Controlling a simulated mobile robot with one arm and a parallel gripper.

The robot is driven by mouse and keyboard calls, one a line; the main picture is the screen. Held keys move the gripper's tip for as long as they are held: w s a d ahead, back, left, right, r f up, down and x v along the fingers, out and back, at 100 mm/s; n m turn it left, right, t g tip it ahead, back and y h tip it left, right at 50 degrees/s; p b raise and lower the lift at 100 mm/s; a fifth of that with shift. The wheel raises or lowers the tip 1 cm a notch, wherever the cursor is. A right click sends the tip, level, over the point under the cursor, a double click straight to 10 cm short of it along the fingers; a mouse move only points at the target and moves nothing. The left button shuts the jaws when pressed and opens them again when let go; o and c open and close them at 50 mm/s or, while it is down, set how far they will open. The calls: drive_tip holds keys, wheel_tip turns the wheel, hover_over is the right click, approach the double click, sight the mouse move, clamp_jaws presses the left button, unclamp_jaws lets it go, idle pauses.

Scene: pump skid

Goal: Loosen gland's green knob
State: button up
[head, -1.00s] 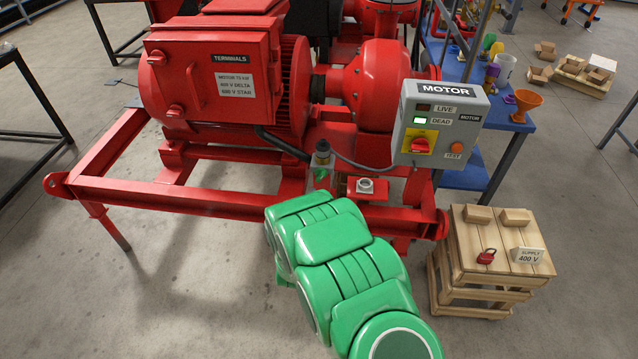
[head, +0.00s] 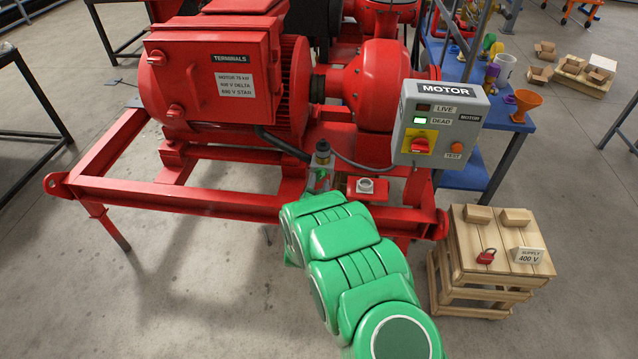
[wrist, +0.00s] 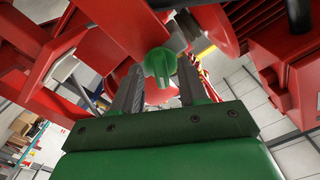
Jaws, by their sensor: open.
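The green knob (wrist: 160,63) shows in the wrist view as a round green cap with a raised grip bar. My gripper (wrist: 161,72) is open, with one grey finger on each side of the knob's near face. I cannot tell whether either finger touches it. In the head view the gland (head: 322,153) stands at the front of the red skid, below the motor, with a black cable running to it. My green arm reaches up to just below the gland there. The knob is mostly hidden behind my gripper in that view.
The red skid rail (head: 190,200) runs close by the gland. A small red bracket with a metal nut (head: 366,186) sits just right of it. A wooden crate (head: 455,265) carries a red padlock.

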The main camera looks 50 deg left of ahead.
drive_tip(key=shift+w+a, duration=0.15)
clamp_jaws()
